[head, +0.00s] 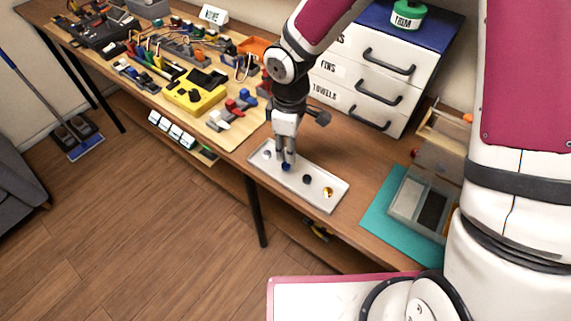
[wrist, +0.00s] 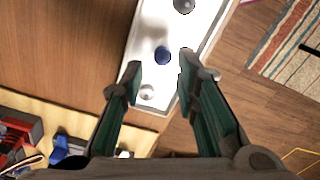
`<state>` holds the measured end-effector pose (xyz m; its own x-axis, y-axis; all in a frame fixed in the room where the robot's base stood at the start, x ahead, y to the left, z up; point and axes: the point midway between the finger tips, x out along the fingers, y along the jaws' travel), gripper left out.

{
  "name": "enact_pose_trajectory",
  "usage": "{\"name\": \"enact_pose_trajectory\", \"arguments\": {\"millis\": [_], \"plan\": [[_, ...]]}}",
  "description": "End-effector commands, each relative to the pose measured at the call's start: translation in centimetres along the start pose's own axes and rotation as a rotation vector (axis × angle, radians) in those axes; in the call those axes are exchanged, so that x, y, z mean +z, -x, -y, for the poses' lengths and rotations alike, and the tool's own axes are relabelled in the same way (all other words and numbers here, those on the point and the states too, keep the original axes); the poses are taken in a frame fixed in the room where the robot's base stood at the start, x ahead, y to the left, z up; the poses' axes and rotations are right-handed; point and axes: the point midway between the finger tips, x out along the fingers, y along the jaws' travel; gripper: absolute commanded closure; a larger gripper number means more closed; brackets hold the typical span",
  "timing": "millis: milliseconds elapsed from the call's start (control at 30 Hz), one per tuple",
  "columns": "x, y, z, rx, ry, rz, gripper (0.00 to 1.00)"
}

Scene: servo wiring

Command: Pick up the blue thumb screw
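The blue thumb screw (head: 286,167) stands in a white tray (head: 317,187) near the front edge of the workbench. It also shows in the wrist view (wrist: 162,55), dark blue and round on the white tray floor. My gripper (head: 284,158) points down over the tray, right at the blue screw. In the wrist view my gripper (wrist: 160,62) is open, with its fingertips apart and the blue screw seen between and slightly beyond them. Nothing is held. The head view does not clearly show how high the fingertips are above the screw.
The tray also holds a silver screw (head: 267,154), a black screw (head: 307,179) and a gold screw (head: 328,192). A white drawer cabinet (head: 350,98) stands behind. A board with a yellow device (head: 195,92) lies left, and a teal mat (head: 378,222) lies right.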

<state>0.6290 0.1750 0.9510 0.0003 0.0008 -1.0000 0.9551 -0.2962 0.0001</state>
Motion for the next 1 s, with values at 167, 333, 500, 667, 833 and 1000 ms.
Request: {"name": "enact_pose_trajectory", "arguments": {"millis": [167,333,500,667,833,1000], "plan": [[-0.4,-2.0,0.4,-0.004,0.002,0.002,0.71],[-0.7,-4.3,0.4,-0.002,0.001,0.002,0.71],[-0.7,-5.2,0.3,0.000,0.001,0.001,0.71],[-0.7,-5.2,0.3,0.000,0.000,0.001,0.71],[-0.6,-5.1,0.3,0.000,0.000,0.001,1.00],[-0.6,-5.1,0.3,0.000,0.000,0.001,1.00]]}}
